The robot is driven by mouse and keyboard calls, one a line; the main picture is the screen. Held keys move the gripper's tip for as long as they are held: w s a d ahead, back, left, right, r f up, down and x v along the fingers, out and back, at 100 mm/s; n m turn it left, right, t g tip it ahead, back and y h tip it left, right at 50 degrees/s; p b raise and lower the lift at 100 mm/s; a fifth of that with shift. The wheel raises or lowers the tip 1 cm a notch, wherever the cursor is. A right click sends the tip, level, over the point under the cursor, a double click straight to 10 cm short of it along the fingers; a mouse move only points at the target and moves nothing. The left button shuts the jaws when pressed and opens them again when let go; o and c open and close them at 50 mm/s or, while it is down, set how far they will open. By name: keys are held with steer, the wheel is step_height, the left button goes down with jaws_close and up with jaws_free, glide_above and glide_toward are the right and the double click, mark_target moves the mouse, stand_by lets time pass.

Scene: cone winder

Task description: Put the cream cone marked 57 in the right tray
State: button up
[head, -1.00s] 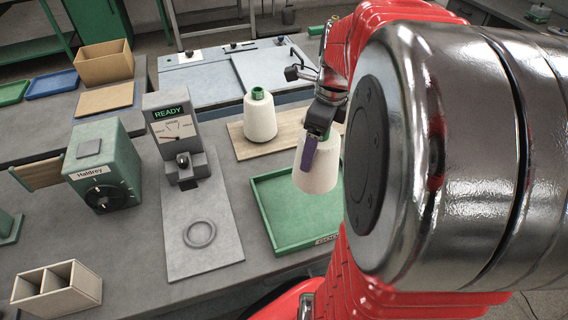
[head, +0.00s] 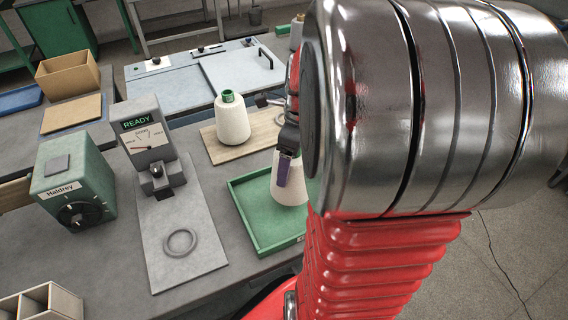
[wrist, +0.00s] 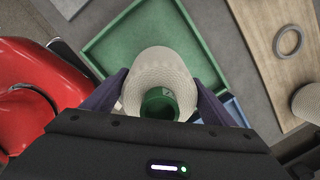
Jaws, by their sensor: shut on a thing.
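My gripper (head: 286,160) is shut on a cream cone (head: 288,191), with purple fingers on either side of it. In the wrist view the cone (wrist: 160,72) shows its green tube end (wrist: 160,103), with a pale mark too small to read surely. The held cone is upright or nearly so, over the right part of a green tray (head: 258,240). I cannot tell whether it touches the tray floor. The tray (wrist: 118,42) also lies beneath it in the wrist view. My arm hides the tray's right side in the head view.
Another cream cone with a green top (head: 233,120) stands on a wooden board (head: 215,147) behind the tray. A tester reading READY (head: 145,135) and a green Haldrey box (head: 73,185) stand left. A blue tray (wrist: 236,110) shows partly beside the green one.

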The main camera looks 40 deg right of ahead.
steer(key=shift+f, duration=1.85)
steer(key=o, duration=1.1)
steer(key=shift+o, duration=0.2)
steer(key=r, duration=0.4)
steer(key=s+r, duration=0.1)
steer(key=r, duration=0.7)
steer(key=shift+s+d, duration=0.2)
steer(key=shift+d, duration=0.15)
